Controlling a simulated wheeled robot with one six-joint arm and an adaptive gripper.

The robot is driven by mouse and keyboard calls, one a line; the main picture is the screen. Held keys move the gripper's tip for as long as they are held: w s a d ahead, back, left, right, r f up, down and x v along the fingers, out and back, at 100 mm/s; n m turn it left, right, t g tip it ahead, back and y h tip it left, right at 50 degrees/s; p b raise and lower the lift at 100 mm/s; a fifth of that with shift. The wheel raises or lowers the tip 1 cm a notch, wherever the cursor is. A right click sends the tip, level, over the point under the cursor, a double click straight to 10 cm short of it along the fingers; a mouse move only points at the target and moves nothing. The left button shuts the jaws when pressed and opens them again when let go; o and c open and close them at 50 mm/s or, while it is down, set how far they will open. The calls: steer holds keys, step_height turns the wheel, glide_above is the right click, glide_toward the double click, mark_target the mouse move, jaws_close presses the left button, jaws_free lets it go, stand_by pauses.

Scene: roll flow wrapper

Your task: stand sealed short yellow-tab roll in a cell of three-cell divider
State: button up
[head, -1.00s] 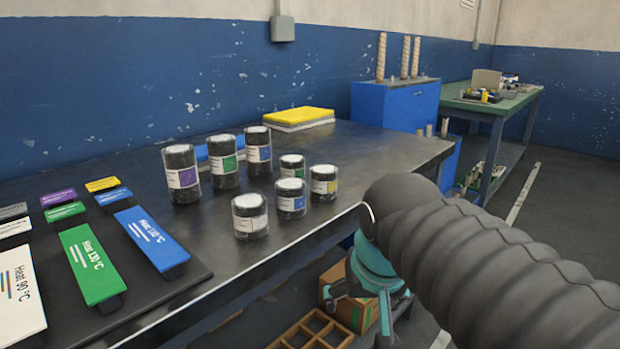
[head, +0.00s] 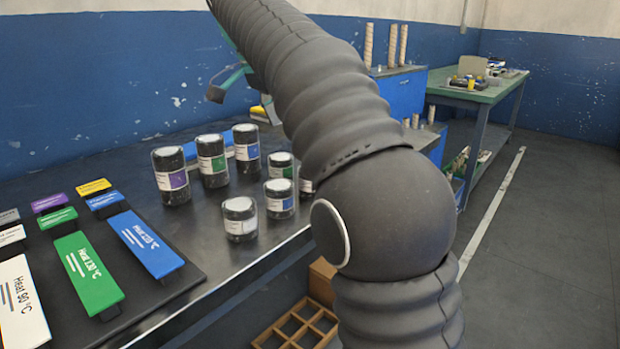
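A short clear-wrapped roll (head: 306,184) stands at the right end of the group on the dark bench. My arm hides most of it now; its yellow label showed in the earlier head view. My gripper (head: 238,104), with teal links and dark fingertips, is raised over the back of the bench, behind the tall rolls. Its fingertips are apart and nothing shows between them; my arm hides part of it. A wooden divided tray (head: 272,334) is low down in front of the bench, partly cut off. I cannot make out a separate three-cell divider.
Tall rolls with purple (head: 171,177), green (head: 212,162) and blue (head: 246,149) labels stand near short rolls labelled green (head: 281,168), blue (head: 279,198) and whitish (head: 239,218). Coloured heat plates (head: 85,268) lie on a dark mat at left. A cardboard box (head: 322,278) is below the bench.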

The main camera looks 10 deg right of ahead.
steer(key=b+x, duration=0.1)
steer(key=x, duration=0.7)
steer(key=shift+w+d+f, duration=0.15)
steer(key=shift+w+d+b+x, duration=0.15)
steer(key=shift+w+b+x, duration=0.1)
steer(key=shift+x, duration=1.05)
steer(key=shift+w+d+b+x, duration=0.15)
steer(key=shift+w+x, duration=0.1)
steer(key=shift+x, duration=1.1)
steer(key=shift+r, duration=0.25)
steer(key=c, duration=1.4)
steer(key=shift+c, duration=0.2)
steer(key=shift+r, duration=0.1)
